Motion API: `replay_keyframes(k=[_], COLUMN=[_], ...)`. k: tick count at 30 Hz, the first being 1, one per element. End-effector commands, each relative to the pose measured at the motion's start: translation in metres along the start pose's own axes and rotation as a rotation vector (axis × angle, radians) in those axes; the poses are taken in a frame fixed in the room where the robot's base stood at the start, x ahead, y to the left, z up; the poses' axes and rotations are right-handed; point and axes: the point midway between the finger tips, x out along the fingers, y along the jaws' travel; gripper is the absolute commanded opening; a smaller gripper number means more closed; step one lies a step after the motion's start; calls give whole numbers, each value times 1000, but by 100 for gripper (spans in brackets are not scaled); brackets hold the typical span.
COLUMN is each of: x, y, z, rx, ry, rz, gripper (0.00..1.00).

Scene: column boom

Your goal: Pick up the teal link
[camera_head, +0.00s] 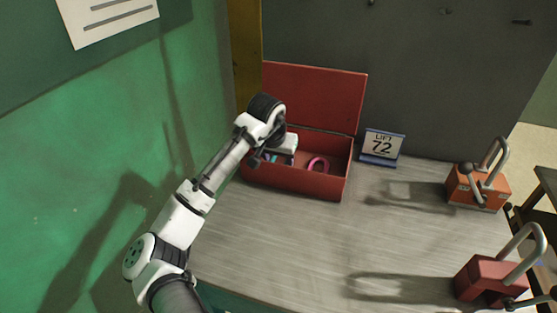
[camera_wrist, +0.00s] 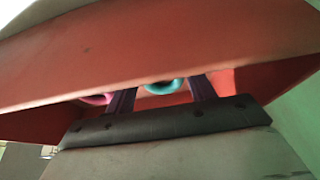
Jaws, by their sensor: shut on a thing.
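The teal link (camera_wrist: 165,87) shows in the wrist view between the two dark fingers of my gripper (camera_wrist: 162,100). My gripper is shut on it, though the red box's edge hides the fingertips and part of the link. In the head view my gripper (camera_head: 272,158) reaches down into the left part of the open red box (camera_head: 297,182), where a small bit of teal shows beside it. The box's wall also fills much of the wrist view (camera_wrist: 160,50).
A pink link (camera_head: 318,164) lies in the box, to the right of my gripper. The box's raised lid (camera_head: 318,95) stands behind it. A sign reading "LIFT 72" (camera_head: 382,147) stands right of the box. Two clamp-like blocks (camera_head: 478,188) (camera_head: 490,280) stand at the right. The middle of the table is clear.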

Motion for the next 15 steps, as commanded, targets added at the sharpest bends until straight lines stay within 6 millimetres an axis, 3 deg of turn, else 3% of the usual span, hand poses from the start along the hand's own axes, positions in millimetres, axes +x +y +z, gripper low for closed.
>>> replay_keyframes(k=[8,15], x=[-21,-77], y=[0,1], z=[-10,-33], rx=[1,3], ry=[3,6], rz=[-2,-1], gripper=[26,26])
